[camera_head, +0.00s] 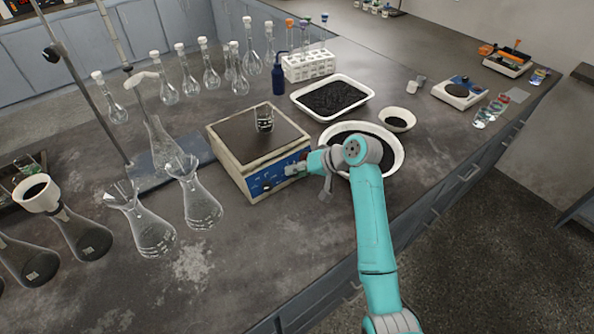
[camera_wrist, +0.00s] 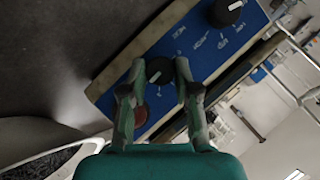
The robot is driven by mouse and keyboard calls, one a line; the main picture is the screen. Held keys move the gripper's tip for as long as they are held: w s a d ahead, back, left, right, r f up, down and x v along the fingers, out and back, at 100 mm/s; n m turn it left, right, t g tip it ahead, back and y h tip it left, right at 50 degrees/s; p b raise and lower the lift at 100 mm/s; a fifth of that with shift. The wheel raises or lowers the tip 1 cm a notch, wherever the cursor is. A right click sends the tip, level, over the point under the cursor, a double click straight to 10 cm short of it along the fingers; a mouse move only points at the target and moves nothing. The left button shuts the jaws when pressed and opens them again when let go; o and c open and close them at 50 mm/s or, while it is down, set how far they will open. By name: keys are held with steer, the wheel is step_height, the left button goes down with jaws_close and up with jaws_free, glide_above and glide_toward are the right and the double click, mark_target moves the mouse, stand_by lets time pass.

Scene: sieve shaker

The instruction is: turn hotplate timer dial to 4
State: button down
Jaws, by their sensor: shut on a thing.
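The hotplate (camera_head: 240,133) is a pale box with a dark top and a blue front panel (camera_head: 263,182). My gripper (camera_head: 296,169) is at the right part of that panel. In the wrist view my gripper (camera_wrist: 159,68) is shut on a black dial (camera_wrist: 160,74) with a white pointer mark; its fingers are on both sides of it. A second black dial (camera_wrist: 227,11) with a white mark sits farther along the panel, apart from the fingers. A round red button (camera_wrist: 140,115) lies beside the left finger.
A small beaker (camera_head: 265,124) with dark contents stands on the hotplate. A white bowl (camera_head: 397,153) of dark grains is close behind my arm, and a white tray (camera_head: 352,83) lies beyond. Glass flasks (camera_head: 197,205) stand left of the hotplate. The bench front is mostly clear.

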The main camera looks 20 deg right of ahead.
steer(key=shift+m, duration=0.4)
steer(key=c, duration=0.9)
jaws_free()
steer(key=shift+o, duration=0.2)
steer(key=v, duration=1.2)
steer(key=shift+f, duration=0.2)
steer(key=shift+d, duration=0.1)
